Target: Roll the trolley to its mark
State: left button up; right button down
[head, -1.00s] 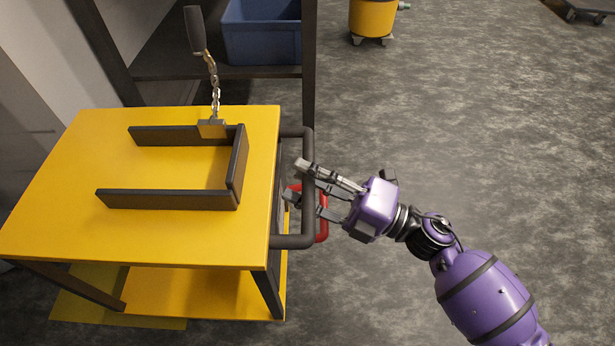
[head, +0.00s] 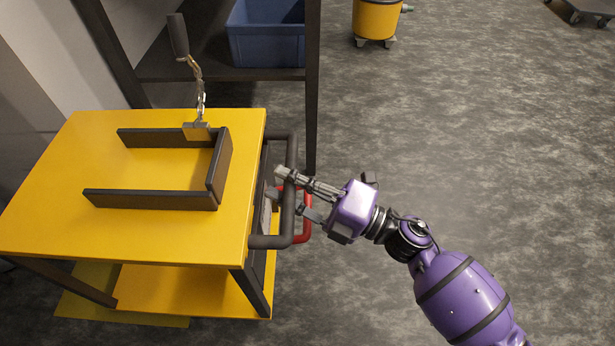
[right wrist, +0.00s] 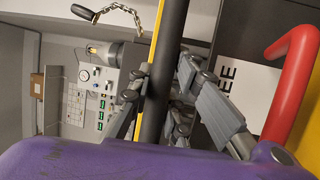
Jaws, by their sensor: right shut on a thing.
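The trolley has a yellow top (head: 150,230), a yellow lower shelf (head: 195,290) and a dark push handle (head: 269,241) on its right side. In the right wrist view the fingers (right wrist: 158,110) lie on both sides of the dark bar (right wrist: 170,50). A red bar (head: 304,232) sits below the handle; it also shows in the right wrist view (right wrist: 295,90). A yellow patch (head: 110,311) on the floor, possibly the mark, shows partly under the trolley's left part. My left gripper is out of view.
A black three-sided frame (head: 150,199) and a clamp with a chain (head: 200,92) are on the trolley top. A rack (head: 312,90) with a blue bin (head: 266,45) stands just behind. A yellow drum (head: 375,18) is farther back.

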jog(key=a, duration=0.4)
jog(key=a+p, duration=0.1)
jog(key=a, duration=0.3)
jog(key=a+p, duration=0.1)
jog(key=a, duration=0.3)
jog(key=shift+a+r, duration=0.15)
jog(key=shift+r, duration=0.15)
send_near(140, 179)
jog(key=w+a, duration=0.1)
jog(key=w, duration=0.1)
jog(key=w+a, duration=0.2)
jog(key=w+a+f, duration=0.1)
jog(key=a, duration=0.1)
jog(key=shift+w+a, duration=0.1)
jog(key=shift+w, duration=0.3)
jog(key=a, duration=0.5)
jog(key=shift+a+f+b, duration=0.15)
jog(key=shift+b, duration=0.2)
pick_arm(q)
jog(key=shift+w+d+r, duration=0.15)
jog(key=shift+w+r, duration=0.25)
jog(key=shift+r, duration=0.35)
pick_arm(e)
jog(key=shift+a, duration=0.3)
jog(key=c, duration=1.6)
grip_release()
jog(key=shift+a, duration=0.15)
jog(key=shift+c, duration=0.2)
